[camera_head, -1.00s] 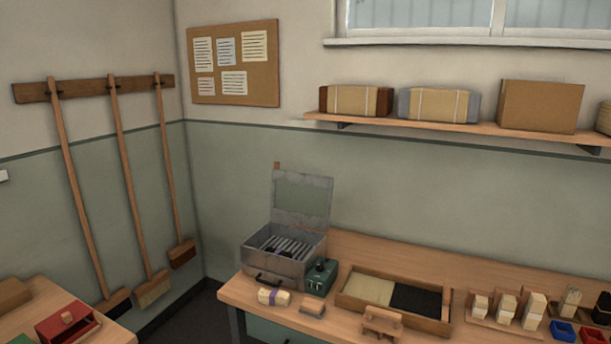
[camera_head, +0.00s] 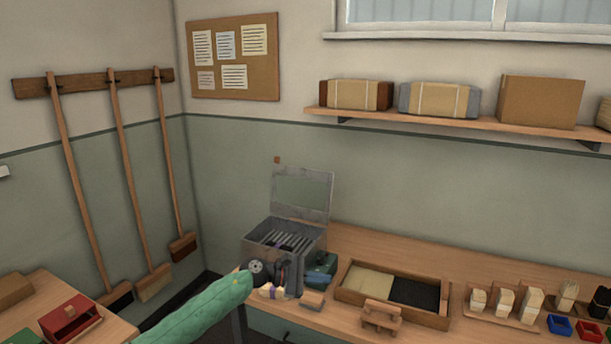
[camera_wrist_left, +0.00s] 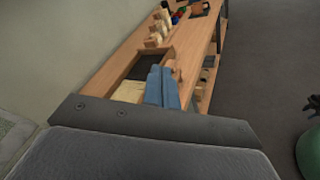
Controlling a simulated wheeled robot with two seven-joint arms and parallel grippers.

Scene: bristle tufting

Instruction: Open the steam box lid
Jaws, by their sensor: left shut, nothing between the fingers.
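The steam box (camera_head: 285,238) is a grey metal case at the left end of the bench. Its lid (camera_head: 303,193) stands upright at the back, and dark slats (camera_head: 290,241) show inside. My left gripper (camera_head: 326,263) is in front of the box's lower right, pointing right. It hides part of the box front and of the green device beside it. Its blue fingers, also in the left wrist view (camera_wrist_left: 161,80), are together with nothing between them. No contact with the lid shows. My right gripper cannot be made out clearly.
A wrapped bundle (camera_head: 270,291) and a wooden block (camera_head: 312,300) lie near the bench edge, close to my left gripper. A divided tray (camera_head: 440,320) and several brush blocks stand to the right. A cut-off green shape (camera_wrist_left: 312,155) shows in the wrist view.

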